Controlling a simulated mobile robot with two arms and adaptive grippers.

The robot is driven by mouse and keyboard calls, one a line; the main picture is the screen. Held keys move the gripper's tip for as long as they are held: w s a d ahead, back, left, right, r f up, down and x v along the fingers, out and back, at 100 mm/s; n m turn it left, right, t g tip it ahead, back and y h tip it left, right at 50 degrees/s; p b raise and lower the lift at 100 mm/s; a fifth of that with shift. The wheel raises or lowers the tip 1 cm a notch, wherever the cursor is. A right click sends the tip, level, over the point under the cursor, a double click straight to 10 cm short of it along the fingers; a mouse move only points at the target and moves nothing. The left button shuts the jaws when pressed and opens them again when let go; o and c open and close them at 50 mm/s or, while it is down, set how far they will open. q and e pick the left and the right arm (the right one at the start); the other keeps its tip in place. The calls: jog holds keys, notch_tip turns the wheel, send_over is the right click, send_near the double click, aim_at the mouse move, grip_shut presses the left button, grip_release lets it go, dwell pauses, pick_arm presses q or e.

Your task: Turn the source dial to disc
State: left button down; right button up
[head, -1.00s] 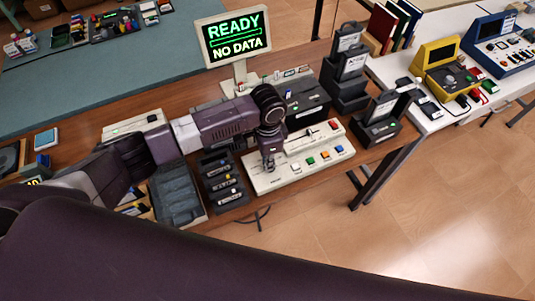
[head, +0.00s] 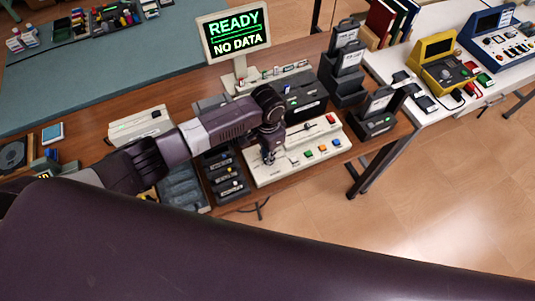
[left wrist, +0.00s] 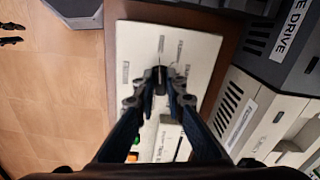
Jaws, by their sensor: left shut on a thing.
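The off-white control panel (head: 262,178) lies on the brown bench in the head view, with coloured buttons along its front edge. My left gripper (head: 268,157) points down at the panel's left end. In the left wrist view the left gripper (left wrist: 160,78) is shut on a small dark dial (left wrist: 160,88) on the same panel (left wrist: 136,38). The fingers cover most of the dial, so its pointer cannot be read. Small labels surround it, too blurred to read. The monitor (head: 234,36) reads "READY" and "NO DATA". My right gripper is not in view.
A black drive unit (head: 305,103) stands behind the panel. Dark slotted modules (head: 226,176) stand to its left and black upright holders (head: 378,110) to its right. In the left wrist view, a grey drive casing (left wrist: 275,60) is close on the right.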

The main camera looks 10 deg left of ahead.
pick_arm(q)
jog(key=shift+w+r, duration=0.1)
jog(key=c, duration=2)
grip_release()
notch_tip(320, 180, up, 12)
